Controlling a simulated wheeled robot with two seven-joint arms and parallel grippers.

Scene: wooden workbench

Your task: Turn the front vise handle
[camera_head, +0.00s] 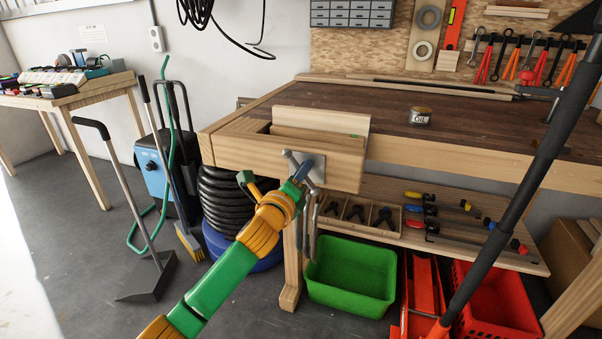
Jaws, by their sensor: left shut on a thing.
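The front vise is at the left end of the wooden workbench, with a pale wooden jaw (345,169) and a grey metal plate (317,166). The grey metal vise handle (291,160) slants in front of the plate. Its upper end shows above my gripper, and grey metal also shows below, beside my wrist. My left gripper (300,174), on a green and orange arm from the lower left, is at the handle and shut on it. The fingers hide the middle of the handle, so the exact grip is unclear. My right gripper is not in view.
A round tin (419,117) stands on the benchtop. Below are a shelf with clamps (445,211), a green bin (350,275) and a red crate (497,305). A long dark pole (530,185) crosses the right side. A dustpan (147,277) stands at left.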

